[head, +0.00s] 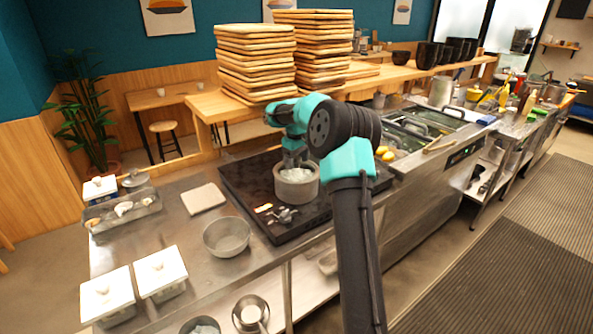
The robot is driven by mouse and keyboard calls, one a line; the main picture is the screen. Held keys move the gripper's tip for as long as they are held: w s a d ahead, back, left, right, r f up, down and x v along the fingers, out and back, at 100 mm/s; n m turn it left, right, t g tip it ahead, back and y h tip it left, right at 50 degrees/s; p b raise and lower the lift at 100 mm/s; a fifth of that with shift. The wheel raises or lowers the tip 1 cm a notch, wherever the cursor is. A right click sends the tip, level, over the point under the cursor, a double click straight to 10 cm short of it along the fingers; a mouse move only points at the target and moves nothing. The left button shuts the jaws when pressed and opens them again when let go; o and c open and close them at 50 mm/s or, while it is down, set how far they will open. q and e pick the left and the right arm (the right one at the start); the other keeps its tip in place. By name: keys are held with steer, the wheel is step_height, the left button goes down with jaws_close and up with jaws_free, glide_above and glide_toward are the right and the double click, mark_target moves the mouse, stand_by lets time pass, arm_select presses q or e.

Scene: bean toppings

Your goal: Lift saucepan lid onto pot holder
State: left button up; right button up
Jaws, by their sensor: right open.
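A round grey saucepan (297,192) stands on the black cooktop (243,192). A pale, glassy lid (298,175) shows at its top, partly hidden by my gripper. My right gripper (293,163) reaches down over the lid from above, open. Its fingertips are small here, and I cannot tell whether they touch the lid. A flat, pale square that looks like the pot holder (203,199) lies bare on the steel counter, left of the cooktop. My left gripper is not in view.
A metal bowl (227,237) stands between the cooktop and two white lidded containers (161,272). A metal tray (124,210) is at the far left. Utensils (281,215) lie on the cooktop's front. Tall stacks of wooden boards (255,62) rise behind.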

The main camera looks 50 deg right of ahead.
mark_target(296, 157)
steer(key=c, duration=1.2)
steer(key=shift+o, duration=0.2)
steer(key=shift+r, duration=0.15)
steer(key=shift+r, duration=1.7)
steer(key=s+a+r, duration=0.1)
steer(key=s+a, duration=0.9)
steer(key=a, duration=0.2)
steer(key=shift+s+r, duration=0.15)
steer(key=shift+s, duration=0.15)
